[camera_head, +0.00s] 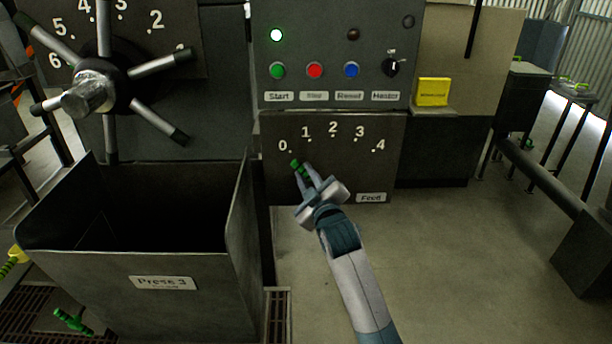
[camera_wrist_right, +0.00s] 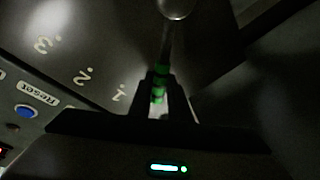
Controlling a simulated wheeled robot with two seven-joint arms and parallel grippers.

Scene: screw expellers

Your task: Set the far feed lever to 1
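The feed lever has a green-banded grip (camera_head: 297,165) and stands in front of a dark dial plate (camera_head: 350,165) numbered 0 to 4 and labelled Feed. The grip points up and left, between the 0 and 1 marks. My right gripper (camera_head: 306,172) is at the grip and hides the lower lever. In the right wrist view the green grip (camera_wrist_right: 160,84) lies between the two fingers (camera_wrist_right: 160,98), which look closed on it. The rod runs up to a round metal hub (camera_wrist_right: 175,8). The 1 mark lies just left of the grip there. My left gripper is not in view.
A control panel (camera_head: 335,20) with green, red and blue buttons is above the dial. A dark bin (camera_head: 100,270) labelled Press 3 and a spoked handwheel (camera_head: 92,92) stand to the left. A yellow box (camera_head: 433,92) is on the right.

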